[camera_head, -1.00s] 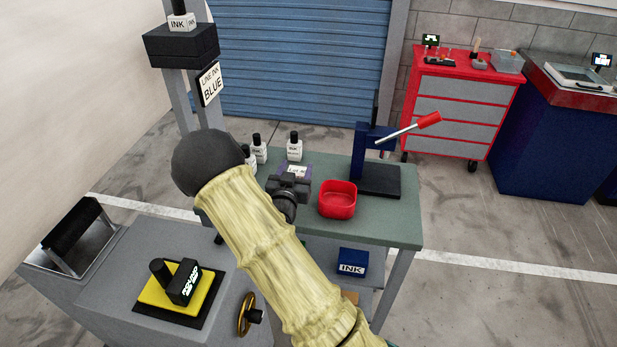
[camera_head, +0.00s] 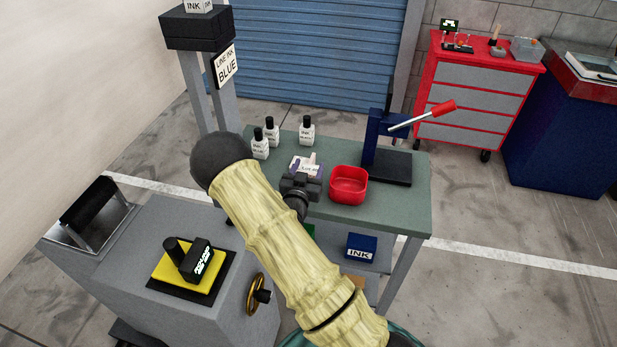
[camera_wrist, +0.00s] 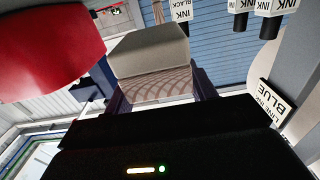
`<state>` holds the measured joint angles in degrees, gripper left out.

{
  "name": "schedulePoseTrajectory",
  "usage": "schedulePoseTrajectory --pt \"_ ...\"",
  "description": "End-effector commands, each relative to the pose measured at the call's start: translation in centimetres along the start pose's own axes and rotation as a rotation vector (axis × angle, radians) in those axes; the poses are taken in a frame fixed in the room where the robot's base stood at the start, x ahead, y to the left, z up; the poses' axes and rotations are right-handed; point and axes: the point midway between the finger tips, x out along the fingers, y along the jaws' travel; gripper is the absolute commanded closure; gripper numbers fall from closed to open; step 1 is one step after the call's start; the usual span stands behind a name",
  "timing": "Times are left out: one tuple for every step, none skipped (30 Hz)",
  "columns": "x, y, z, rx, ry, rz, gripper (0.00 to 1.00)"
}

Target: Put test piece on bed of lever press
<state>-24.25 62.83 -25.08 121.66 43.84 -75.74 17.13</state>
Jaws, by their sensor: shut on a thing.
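My gripper (camera_head: 301,184) is over the green bench (camera_head: 392,210), left of the red tray. In the wrist view its fingers are shut on a pale grey-beige block (camera_wrist: 148,52) with a striped lower face, apparently the test piece. In the head view the block is small, and the gripper partly hides it. The blue lever press (camera_head: 375,140) stands at the bench's back right, with a dark bed (camera_head: 393,170) and a red-tipped lever (camera_head: 440,109) raised to the right. The bed looks empty. The gripper is apart from the press.
The red tray (camera_head: 349,186) lies between my gripper and the press; it also fills the wrist view's upper left (camera_wrist: 45,45). Several ink bottles (camera_head: 307,131) stand at the back left. A grey machine (camera_head: 215,300) with a handwheel (camera_head: 256,295) is at front left.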

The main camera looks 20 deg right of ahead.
Motion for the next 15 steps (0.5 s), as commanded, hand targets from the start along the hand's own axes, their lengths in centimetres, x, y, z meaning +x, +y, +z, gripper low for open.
schedulePoseTrajectory --pt "0.0 0.0 0.0 0.001 0.001 0.0 0.72" --pt "0.0 0.0 0.0 0.001 0.001 0.0 0.72" --pt "0.0 0.0 0.0 0.001 0.001 0.0 0.72" --pt "0.0 0.0 0.0 0.001 0.001 0.0 0.72" --pt "0.0 0.0 0.0 0.001 0.001 0.0 0.72" --pt "0.0 0.0 0.0 0.001 0.001 0.0 0.72" --pt "0.0 0.0 0.0 0.0 0.0 0.0 0.72" --pt "0.0 0.0 0.2 0.0 0.0 0.0 0.72" --pt "0.0 0.0 0.4 -0.001 0.0 0.0 0.72" --pt "0.0 0.0 0.7 -0.001 0.0 0.0 0.72" --pt "0.0 0.0 1.0 -0.001 -0.001 0.0 0.72" --pt "0.0 0.0 1.5 -0.002 -0.002 0.0 0.72" --pt "0.0 0.1 1.9 -0.001 -0.002 0.0 0.72" --pt "0.0 0.0 2.4 -0.002 -0.003 -0.001 0.72" --pt "0.0 0.0 2.8 -0.001 -0.002 -0.001 0.72"
